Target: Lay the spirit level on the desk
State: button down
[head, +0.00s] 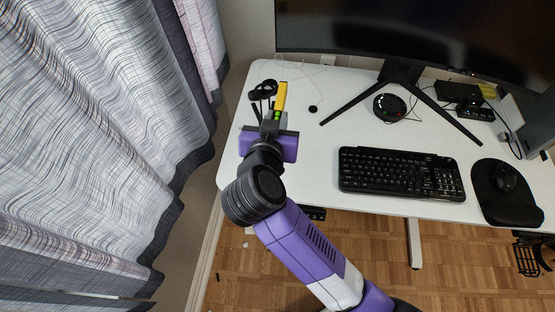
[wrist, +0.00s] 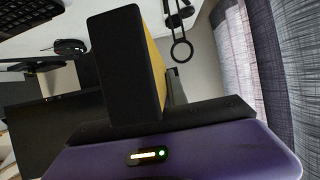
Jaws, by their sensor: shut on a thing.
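The spirit level (head: 281,96) is a yellow bar with a green vial part near my gripper in the head view. In the wrist view the spirit level (wrist: 125,65) shows a black end face and a yellow side, close to the camera. My gripper (head: 271,121) is shut on it, over the left part of the white desk (head: 335,105). The level points away toward the back of the desk. Whether it touches the desktop cannot be told. The gripped part is mostly hidden by my fingers.
Black headphones or cable loops (head: 262,91) lie just left of the level. A small black disc (head: 313,109) lies to its right. The keyboard (head: 400,173), monitor stand (head: 400,75) and mouse mat (head: 505,195) fill the right side. The curtain (head: 110,120) hangs left of the desk.

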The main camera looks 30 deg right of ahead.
notch_tip(320, 180, down, 17)
jog(key=shift+r+b, duration=0.1)
jog(key=shift+b, duration=1.05)
jog(key=shift+f+p, duration=0.35)
jog(key=shift+f, duration=0.4)
jog(key=c, duration=1.3)
grip_release()
jog(key=shift+r+b, duration=0.55)
jog(key=v, duration=1.2)
jog(key=shift+p, duration=0.45)
